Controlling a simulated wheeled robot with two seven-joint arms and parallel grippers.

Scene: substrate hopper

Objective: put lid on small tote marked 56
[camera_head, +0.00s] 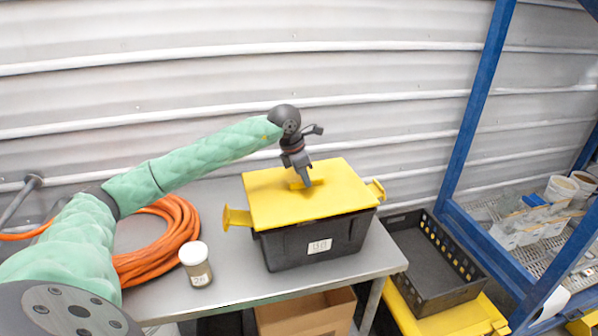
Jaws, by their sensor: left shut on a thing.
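A small dark grey tote (300,246) with yellow side handles stands on the grey table. Its white label (319,246) faces me, but the mark is too small to read surely. The flat yellow lid (330,200) lies level over the tote's top and covers its opening. I cannot tell whether its edges are fully seated on the rim. My left gripper (305,185) points down at the middle of the lid and is shut on its raised yellow grip. The fingertips partly hide that grip. My right gripper is out of view.
An orange coiled hose (178,238) and a white-capped jar (196,264) stand left of the tote on the table (225,288). A cardboard box (308,314) is below. A black crate (432,262) and blue rack (476,110) stand to the right. The corrugated wall is close behind.

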